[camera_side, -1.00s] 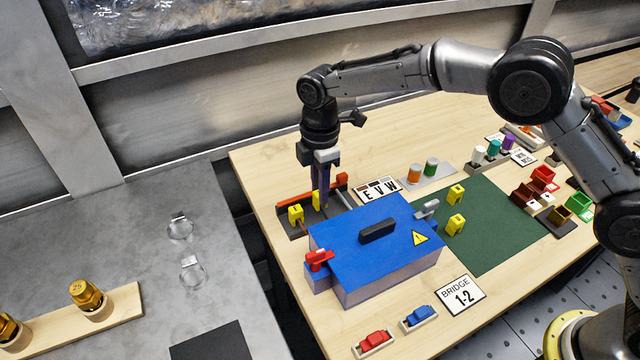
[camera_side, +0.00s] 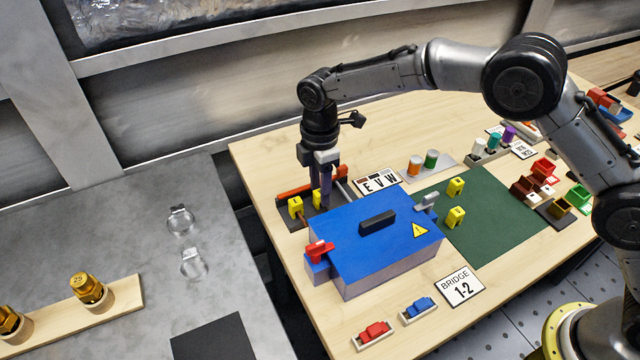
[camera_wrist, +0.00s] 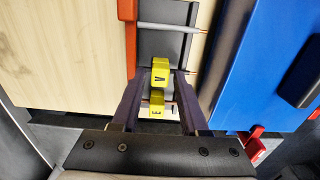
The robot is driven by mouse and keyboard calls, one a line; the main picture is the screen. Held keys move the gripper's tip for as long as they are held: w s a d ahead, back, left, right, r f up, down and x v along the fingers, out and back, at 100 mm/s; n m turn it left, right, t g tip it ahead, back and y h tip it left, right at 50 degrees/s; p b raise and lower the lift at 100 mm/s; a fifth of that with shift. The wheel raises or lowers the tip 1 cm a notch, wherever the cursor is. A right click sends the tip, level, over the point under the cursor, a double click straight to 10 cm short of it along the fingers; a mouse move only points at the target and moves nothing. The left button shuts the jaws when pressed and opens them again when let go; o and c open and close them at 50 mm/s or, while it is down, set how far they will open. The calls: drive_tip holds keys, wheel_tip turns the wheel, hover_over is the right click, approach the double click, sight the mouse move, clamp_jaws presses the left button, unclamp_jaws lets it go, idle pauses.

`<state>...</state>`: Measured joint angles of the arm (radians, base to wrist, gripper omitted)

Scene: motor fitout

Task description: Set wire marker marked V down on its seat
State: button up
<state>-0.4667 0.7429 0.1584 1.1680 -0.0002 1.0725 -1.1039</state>
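The yellow wire marker marked V (camera_wrist: 160,76) stands between the two fingers of my gripper (camera_wrist: 159,82) in the wrist view, with a gap on each side. My gripper is open; in the side view its fingers (camera_side: 320,192) reach down around the marker (camera_side: 317,199) at the dark terminal strip behind the blue box. Another yellow marker (camera_side: 295,207) stands to the left on the same strip. The V marker appears to stand on the strip, but its underside and seat are hidden.
The blue box (camera_side: 350,235) with a black handle stands close in front of the fingers. A red bar (camera_side: 295,191) runs along the strip's back. Two more yellow markers (camera_side: 455,217) are by the green mat (camera_side: 490,225). The E V W plate (camera_side: 378,182) lies behind the box.

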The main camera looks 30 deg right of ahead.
drive_tip(key=shift+o, duration=1)
wheel_tip(320, 180, up, 14)
drive_tip(key=shift+f, duration=0.1)
